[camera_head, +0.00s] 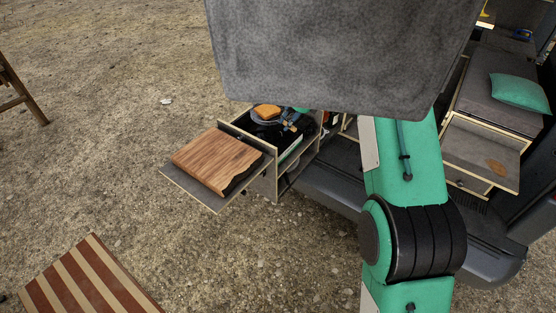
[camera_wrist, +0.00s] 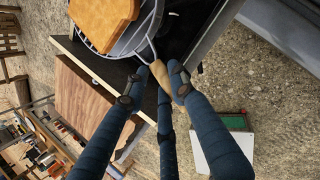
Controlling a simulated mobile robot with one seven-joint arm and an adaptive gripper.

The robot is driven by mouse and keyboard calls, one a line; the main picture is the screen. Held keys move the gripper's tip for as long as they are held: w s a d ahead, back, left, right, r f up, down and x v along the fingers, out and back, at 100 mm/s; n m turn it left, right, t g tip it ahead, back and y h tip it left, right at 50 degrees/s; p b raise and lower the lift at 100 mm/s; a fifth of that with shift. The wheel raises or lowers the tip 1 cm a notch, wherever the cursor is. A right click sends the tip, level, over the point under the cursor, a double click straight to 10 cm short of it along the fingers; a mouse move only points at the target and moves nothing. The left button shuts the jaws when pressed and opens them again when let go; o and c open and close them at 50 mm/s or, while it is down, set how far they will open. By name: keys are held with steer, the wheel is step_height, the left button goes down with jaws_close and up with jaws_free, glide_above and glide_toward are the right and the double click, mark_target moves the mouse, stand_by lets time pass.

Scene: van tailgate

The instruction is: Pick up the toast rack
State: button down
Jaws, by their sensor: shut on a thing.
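The toast rack (camera_wrist: 125,45) is a grey round frame with a wooden handle, and a slice of toast (camera_wrist: 103,20) lies on it in the wrist view. My gripper (camera_wrist: 159,72) is shut on the rack's handle, with blue fingers on both sides of it. In the head view the toast (camera_head: 267,111) shows over the open drawer (camera_head: 232,131), with my gripper (camera_head: 291,122) small beside it. Whether the rack touches what is beneath it I cannot tell.
A wooden board (camera_head: 215,159) lies on a fold-out shelf left of the drawer. A grey panel (camera_head: 340,50) hangs over the top. A striped table (camera_head: 85,285) stands at the lower left. The van's bumper (camera_head: 335,185) is on the right. Open gravel lies left and in front.

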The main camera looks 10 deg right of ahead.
steer(key=shift+r, duration=0.9)
steer(key=shift+a, duration=0.2)
steer(key=shift+d, duration=0.1)
